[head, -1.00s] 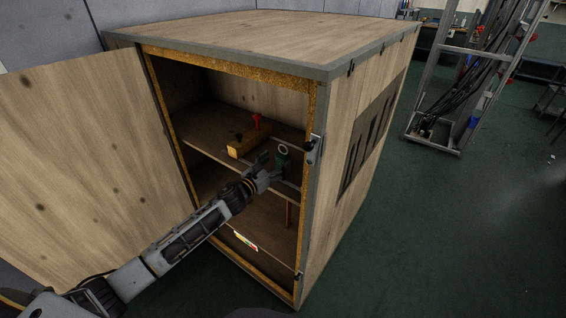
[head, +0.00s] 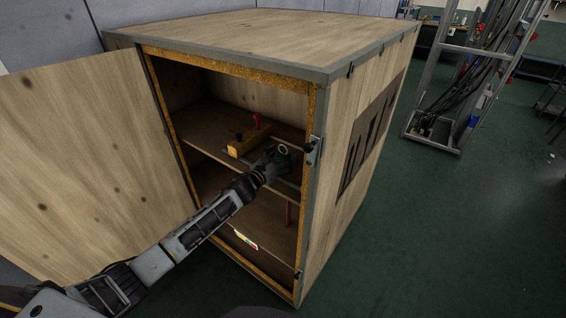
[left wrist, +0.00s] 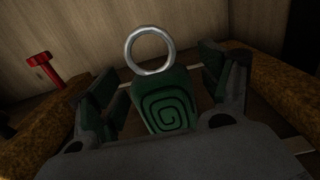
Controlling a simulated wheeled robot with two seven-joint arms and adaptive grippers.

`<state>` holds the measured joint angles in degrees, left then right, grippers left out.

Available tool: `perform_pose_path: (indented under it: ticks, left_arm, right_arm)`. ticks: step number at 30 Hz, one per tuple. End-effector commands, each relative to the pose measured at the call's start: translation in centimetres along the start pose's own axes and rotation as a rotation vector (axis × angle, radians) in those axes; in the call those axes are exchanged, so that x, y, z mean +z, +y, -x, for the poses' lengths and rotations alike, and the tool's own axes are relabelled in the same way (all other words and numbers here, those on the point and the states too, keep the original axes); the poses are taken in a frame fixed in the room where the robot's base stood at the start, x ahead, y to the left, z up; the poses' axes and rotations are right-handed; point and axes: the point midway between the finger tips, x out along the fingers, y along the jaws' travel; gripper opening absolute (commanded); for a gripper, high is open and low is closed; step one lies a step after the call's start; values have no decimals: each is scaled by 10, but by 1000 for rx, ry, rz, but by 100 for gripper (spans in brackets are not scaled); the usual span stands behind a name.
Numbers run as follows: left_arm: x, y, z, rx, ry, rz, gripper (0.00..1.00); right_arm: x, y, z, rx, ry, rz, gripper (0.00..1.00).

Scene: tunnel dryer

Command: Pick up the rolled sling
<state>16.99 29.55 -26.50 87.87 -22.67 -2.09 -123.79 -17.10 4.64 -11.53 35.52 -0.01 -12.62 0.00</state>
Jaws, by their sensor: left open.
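The rolled sling (left wrist: 166,108) is a green roll with a spiral end face and a metal ring (left wrist: 150,50) standing above it. In the head view the sling (head: 282,158) is on the upper shelf inside the wooden cabinet, partly hidden by my gripper. My left gripper (left wrist: 168,88) is open, with one finger on each side of the sling in the left wrist view. I cannot tell whether the fingers touch it. In the head view my left gripper (head: 272,158) reaches in through the open front. My right gripper is not in view.
The wooden cabinet (head: 370,130) has its door (head: 80,160) swung open to the left. A wooden block (head: 248,140) and a red-handled item (head: 256,120) lie beside the sling. The shelf edge and right door frame (head: 311,180) are close to my arm.

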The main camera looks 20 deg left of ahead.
Motion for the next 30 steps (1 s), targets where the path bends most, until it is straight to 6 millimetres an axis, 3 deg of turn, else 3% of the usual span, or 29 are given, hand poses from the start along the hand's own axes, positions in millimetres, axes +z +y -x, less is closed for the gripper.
perform_pose_path:
  ticks: [4,17,30]
  left_arm:
    - [0,0,0,0,0,0,76]
    - [0,0,0,0,0,0,22]
    - [7,1,0,-1,-2,-2,22]
  right_arm:
    - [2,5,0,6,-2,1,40]
    - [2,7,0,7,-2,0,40]
    - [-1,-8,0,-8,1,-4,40]
